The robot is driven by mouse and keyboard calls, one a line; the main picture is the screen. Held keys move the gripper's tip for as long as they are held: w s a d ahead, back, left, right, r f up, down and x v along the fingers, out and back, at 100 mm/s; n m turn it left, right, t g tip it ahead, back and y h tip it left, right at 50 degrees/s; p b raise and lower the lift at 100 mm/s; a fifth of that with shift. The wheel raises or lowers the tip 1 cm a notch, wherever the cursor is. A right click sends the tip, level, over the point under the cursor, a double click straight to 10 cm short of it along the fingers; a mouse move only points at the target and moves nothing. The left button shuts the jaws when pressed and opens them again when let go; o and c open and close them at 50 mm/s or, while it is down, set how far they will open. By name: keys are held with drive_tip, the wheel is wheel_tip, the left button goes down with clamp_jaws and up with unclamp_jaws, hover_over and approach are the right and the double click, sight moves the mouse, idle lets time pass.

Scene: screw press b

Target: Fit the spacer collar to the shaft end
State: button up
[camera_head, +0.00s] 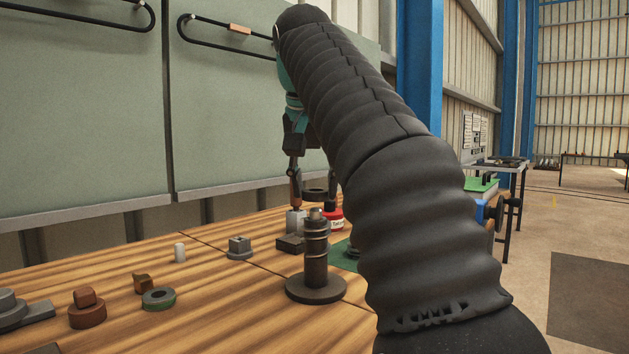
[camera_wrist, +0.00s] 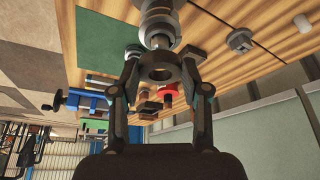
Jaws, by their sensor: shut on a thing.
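The spacer collar (camera_head: 317,197) is a dark ring with a round hole. My gripper (camera_head: 314,188) points down and is shut on it, a finger at either side. In the wrist view the collar (camera_wrist: 146,75) sits level between the fingertips (camera_wrist: 161,62), its hole open to view. The shaft (camera_head: 316,255) is a dark upright stepped post with bright rings and a narrower end, on a round base. In the head view the collar shows just above and behind the shaft end, apparently apart. In the wrist view the shaft (camera_wrist: 157,25) lies beyond the collar, offset from its hole.
A red tin (camera_head: 334,219), a grey block (camera_head: 295,222) and a dark block (camera_head: 289,244) stand close behind the shaft. A white cylinder (camera_head: 179,252), a square-topped part (camera_head: 239,248) and a green-edged ring (camera_head: 158,297) lie left. Bare wood surrounds the shaft's left side.

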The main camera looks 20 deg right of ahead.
sight(315, 200)
drive_tip(key=shift+f, duration=0.2)
drive_tip(key=shift+f+b, duration=0.65)
drive_tip(key=shift+f, duration=0.1)
drive_tip(key=shift+f, duration=0.4)
drive_tip(key=shift+f+b, duration=0.2)
drive_tip(key=shift+b, duration=0.2)
drive_tip(key=o, duration=1.3)
drive_tip(key=shift+o, duration=0.2)
drive_tip(key=shift+r, duration=0.1)
